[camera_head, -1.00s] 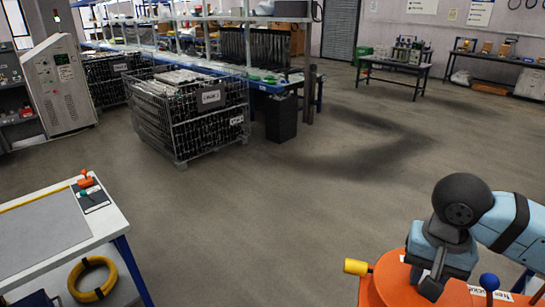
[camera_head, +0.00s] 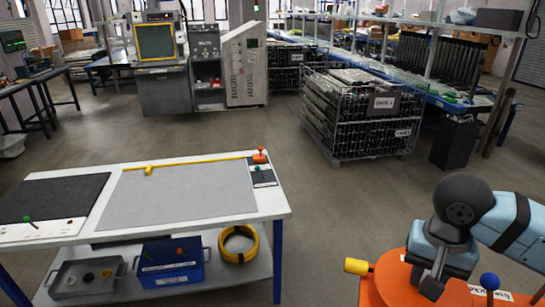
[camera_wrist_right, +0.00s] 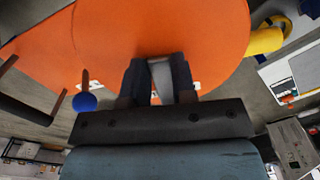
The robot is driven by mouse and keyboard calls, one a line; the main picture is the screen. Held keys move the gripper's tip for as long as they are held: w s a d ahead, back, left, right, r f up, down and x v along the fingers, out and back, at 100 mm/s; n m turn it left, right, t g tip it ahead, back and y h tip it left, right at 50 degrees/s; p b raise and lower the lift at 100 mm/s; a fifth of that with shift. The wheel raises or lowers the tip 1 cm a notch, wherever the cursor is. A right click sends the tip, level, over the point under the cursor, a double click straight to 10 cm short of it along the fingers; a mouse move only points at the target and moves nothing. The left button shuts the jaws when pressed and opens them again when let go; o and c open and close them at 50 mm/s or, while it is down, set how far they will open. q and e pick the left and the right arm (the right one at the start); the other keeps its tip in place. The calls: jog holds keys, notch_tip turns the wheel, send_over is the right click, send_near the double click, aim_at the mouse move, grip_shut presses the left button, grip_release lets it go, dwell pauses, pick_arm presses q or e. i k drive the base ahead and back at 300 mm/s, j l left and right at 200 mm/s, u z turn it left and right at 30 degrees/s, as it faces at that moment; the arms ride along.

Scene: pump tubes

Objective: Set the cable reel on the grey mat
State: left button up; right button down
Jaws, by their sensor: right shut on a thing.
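The cable reel, a large orange disc (camera_head: 386,280) with a yellow knob (camera_head: 357,266) and a blue ball-topped peg (camera_head: 489,281), is at the lower right of the head view, cut off by the frame edge. My right gripper (camera_head: 432,288) is shut on it from above. In the right wrist view the fingers (camera_wrist_right: 158,95) close on a part of the orange reel (camera_wrist_right: 165,28). The grey mat (camera_head: 180,193) lies bare on the white table at the left, apart from the reel. My left gripper is out of view.
A black mat (camera_head: 50,196) lies left of the grey mat. A yellow ruler strip (camera_head: 200,161) lines the grey mat's back edge. A small orange-handled item (camera_head: 260,157) stands at the table's back right corner. The shelf below holds a blue bin (camera_head: 168,265) and yellow coil (camera_head: 239,244).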

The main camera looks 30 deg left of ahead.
aim_at(178, 200)
jog(key=i+j+u, duration=0.1)
jog(key=j+u, duration=0.25)
jog(key=i+j+u, duration=0.2)
jog(key=j+u, duration=0.2)
jog(key=i+j+u, duration=0.4)
jog(key=i+j, duration=0.15)
jog(key=i+j+u, duration=0.1)
jog(key=i+j, duration=0.8)
jog(key=j, duration=0.1)
